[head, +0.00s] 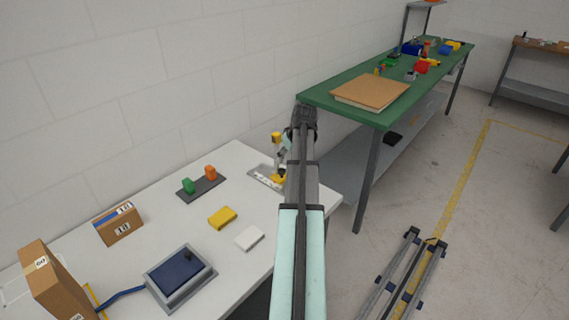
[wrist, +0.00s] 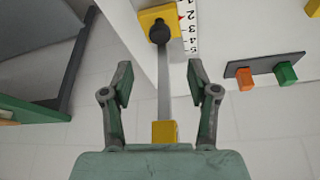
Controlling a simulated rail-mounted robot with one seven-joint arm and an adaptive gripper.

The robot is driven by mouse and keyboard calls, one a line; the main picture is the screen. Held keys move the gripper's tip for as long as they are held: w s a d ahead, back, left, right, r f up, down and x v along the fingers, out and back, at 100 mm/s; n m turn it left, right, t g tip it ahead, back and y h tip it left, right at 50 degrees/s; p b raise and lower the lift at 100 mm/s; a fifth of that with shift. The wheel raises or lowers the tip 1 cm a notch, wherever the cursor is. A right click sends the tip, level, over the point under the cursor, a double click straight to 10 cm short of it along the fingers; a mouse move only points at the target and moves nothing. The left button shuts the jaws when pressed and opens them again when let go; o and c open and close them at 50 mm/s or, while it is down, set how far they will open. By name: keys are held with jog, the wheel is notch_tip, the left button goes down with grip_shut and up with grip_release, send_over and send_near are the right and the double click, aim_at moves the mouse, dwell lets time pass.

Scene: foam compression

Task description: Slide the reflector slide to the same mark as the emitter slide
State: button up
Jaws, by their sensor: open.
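A yellow slide (wrist: 155,20) with a black knob sits by a white numbered scale (wrist: 190,30) at the top of the wrist view. A red pointer on it is near the 2. A grey post runs from it to a yellow block (wrist: 164,132), which shows between my gripper's fingers. In the head view the yellow block (head: 277,138) stands above the yellow base (head: 279,179) beside the scale plate (head: 262,176). My gripper (wrist: 160,82) is open, its fingers apart on either side of the post. Only one slide is clear; I cannot tell whether it is emitter or reflector. My arm hides part of the head view.
A dark strip with green and orange blocks (head: 210,173) lies left of the scale. A yellow block (head: 222,217), a white block (head: 249,238), a blue-topped device (head: 180,277) and cardboard boxes (head: 118,224) are on the white table (head: 150,205). A green bench (head: 330,95) stands behind.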

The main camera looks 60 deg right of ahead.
aim_at(280, 169)
jog(key=v, duration=0.3)
jog(key=shift+r, duration=0.1)
dwell(0.3)
jog(key=x, duration=1.2)
jog(key=shift+w, duration=0.3)
